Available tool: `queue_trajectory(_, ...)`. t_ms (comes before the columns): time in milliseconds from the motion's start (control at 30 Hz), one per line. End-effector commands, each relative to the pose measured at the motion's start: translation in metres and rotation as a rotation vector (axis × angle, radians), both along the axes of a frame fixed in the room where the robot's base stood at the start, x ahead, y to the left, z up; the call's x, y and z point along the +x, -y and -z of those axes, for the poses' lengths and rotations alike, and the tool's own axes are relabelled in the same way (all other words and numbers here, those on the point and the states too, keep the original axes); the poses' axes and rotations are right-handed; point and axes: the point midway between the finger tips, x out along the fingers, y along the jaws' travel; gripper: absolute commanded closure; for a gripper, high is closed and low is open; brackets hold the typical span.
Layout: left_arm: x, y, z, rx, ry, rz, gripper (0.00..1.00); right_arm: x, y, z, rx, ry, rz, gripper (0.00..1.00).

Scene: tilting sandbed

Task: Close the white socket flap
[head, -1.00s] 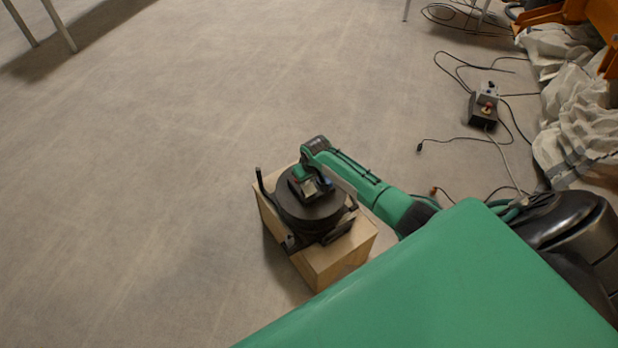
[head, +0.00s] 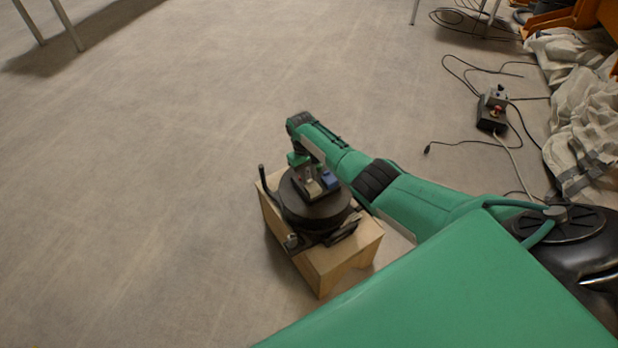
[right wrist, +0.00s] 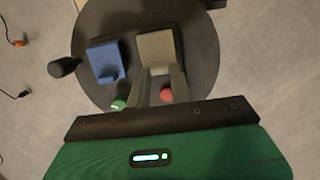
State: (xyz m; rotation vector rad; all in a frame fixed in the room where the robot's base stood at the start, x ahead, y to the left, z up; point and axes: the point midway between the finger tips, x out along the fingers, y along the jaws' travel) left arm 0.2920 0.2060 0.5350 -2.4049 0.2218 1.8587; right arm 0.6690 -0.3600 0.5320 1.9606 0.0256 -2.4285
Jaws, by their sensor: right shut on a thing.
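A dark round drum (head: 312,213) stands on a wooden block. On its top sit a pale grey-white socket piece (head: 309,182), taken as the white socket flap, and a blue socket piece (head: 331,179). In the right wrist view the pale piece (right wrist: 156,46) is directly ahead of my right gripper (right wrist: 161,76), and the blue piece (right wrist: 105,60) is to its left. My right gripper (head: 304,169) is shut on the pale piece at its near edge. The flap's exact angle is hard to tell. My left gripper is out of view.
A green knob (right wrist: 119,103) and a red knob (right wrist: 167,95) lie close to the fingers on the drum. The wooden block (head: 335,262) stands on open floor. A control box (head: 492,112) with cables lies at right, near crumpled sheeting (head: 575,110).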

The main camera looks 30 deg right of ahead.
Motion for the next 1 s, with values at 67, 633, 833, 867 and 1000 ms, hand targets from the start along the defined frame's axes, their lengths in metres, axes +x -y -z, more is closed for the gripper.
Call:
queue_trajectory(67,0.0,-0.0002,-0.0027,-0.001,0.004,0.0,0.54,0.0015,-0.0008,0.0012,0.001,-0.006,-0.001,1.0)
queue_trajectory(633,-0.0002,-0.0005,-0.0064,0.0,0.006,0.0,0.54,0.001,-0.0007,0.001,0.0,-0.015,-0.001,0.63)
queue_trajectory(833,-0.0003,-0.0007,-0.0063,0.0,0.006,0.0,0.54,0.0007,-0.0003,0.0012,0.0,-0.016,0.0,0.56)
queue_trajectory(867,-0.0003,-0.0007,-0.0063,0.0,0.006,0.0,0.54,0.0007,-0.0003,0.0011,0.0,-0.016,0.0,0.56)
queue_trajectory(1000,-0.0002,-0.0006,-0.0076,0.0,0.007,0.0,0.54,0.0014,-0.0001,-0.0022,0.0,-0.016,0.0,0.56)
